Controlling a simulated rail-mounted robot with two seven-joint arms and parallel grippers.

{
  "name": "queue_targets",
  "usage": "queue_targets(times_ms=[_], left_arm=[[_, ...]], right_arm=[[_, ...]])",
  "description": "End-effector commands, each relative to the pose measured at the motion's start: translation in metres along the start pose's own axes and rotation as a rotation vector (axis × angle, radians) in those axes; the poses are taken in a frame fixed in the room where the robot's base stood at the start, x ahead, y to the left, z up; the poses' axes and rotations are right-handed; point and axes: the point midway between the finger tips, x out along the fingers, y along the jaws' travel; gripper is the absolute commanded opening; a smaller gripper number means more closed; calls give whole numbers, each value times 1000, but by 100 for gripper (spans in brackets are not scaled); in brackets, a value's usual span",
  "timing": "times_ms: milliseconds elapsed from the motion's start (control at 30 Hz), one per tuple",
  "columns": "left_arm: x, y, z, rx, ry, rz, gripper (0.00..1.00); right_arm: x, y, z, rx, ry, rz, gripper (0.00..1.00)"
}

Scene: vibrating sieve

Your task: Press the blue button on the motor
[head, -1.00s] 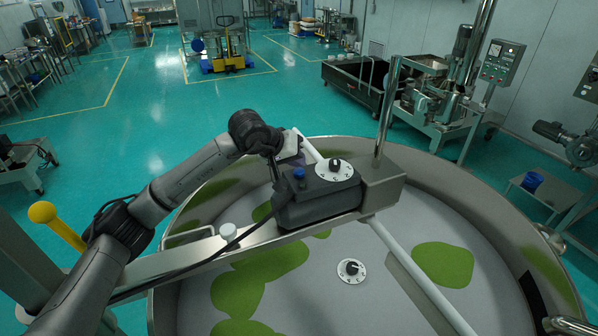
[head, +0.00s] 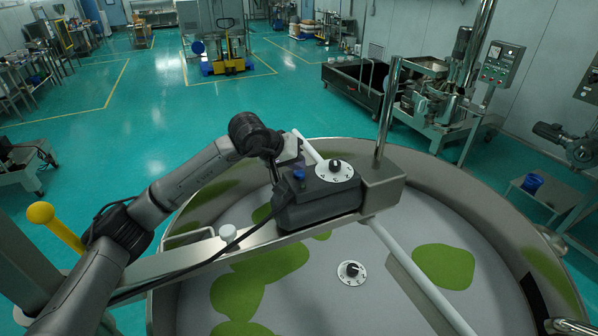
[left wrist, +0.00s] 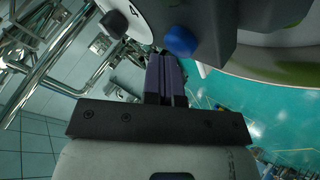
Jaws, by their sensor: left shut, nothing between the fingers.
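The motor (head: 318,205) is a dark grey box on the metal beam across the round sieve. My left gripper (head: 277,172) is shut and empty at the motor's left side, just beside the blue button. In the left wrist view its closed dark fingers (left wrist: 165,75) point up the picture, with the tips just below and left of the button. I cannot tell whether they touch it. My right gripper is not in view.
A black knob on a white dial (head: 335,169) sits right of the button. A second dial (head: 351,271) is lower, over the sieve (head: 490,215). A metal post (head: 386,110) rises behind the motor. A yellow-knobbed lever (head: 42,213) stands at left.

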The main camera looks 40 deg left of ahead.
Motion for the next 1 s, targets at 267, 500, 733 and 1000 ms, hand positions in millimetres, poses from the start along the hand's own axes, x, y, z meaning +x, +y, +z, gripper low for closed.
queue_targets(times_ms=[267,500,733,1000], left_arm=[[3,-2,2,0,-1,-1,0],[4,-3,3,0,-2,-1,0],[4,-3,3,0,-2,-2,0],[-4,3,-2,0,-2,-1,0]], right_arm=[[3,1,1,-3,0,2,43],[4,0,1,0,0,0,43],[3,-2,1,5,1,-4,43],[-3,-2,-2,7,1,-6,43]])
